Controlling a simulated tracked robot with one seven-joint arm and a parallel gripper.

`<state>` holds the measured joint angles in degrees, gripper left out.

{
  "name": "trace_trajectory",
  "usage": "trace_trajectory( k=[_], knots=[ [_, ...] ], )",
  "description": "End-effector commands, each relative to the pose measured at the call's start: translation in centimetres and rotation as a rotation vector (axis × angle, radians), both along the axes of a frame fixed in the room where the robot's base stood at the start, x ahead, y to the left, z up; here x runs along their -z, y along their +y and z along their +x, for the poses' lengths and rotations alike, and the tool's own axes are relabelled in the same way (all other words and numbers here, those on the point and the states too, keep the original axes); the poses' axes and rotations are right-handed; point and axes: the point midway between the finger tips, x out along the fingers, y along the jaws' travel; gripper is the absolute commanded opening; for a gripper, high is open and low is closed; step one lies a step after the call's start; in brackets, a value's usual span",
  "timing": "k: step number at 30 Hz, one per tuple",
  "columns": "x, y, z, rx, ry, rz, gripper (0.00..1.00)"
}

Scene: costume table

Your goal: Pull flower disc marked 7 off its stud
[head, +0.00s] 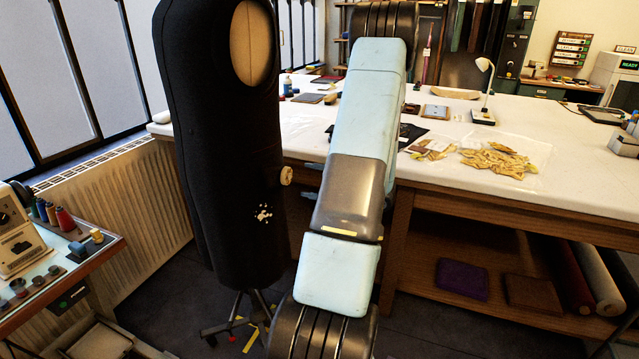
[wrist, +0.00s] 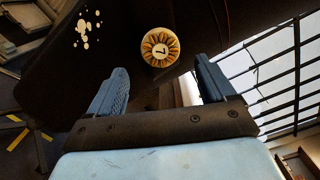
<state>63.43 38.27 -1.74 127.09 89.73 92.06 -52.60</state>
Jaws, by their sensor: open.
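The flower disc marked 7 (wrist: 160,47) sits on the side of the black dress form in the wrist view, its petals yellow-brown around a pale centre with a dark 7. In the head view a small pale disc (head: 286,175) sticks out from the right side of the black dress form (head: 225,130); its mark cannot be read there. My gripper (wrist: 162,82) is open and empty. Its two blue fingers stand either side of the line to the disc, apart from it. The stud is hidden behind the disc. My arm hides the gripper in the head view.
White spots (wrist: 87,28) mark the form's black cloth. A white-topped work table (head: 480,180) with yellow cloth pieces (head: 497,160) stands behind and right. A side table with a sewing machine (head: 20,235) stands at left. The form's stand (head: 238,320) reaches the floor.

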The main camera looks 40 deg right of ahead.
Motion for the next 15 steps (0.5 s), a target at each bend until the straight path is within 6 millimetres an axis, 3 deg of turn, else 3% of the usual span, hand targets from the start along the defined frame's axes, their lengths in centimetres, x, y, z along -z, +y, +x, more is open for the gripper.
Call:
trace_trajectory(
  k=[15],
  knots=[
    [-0.1,1.9,3.8,-0.003,0.001,-0.001,0.83]
  ],
)
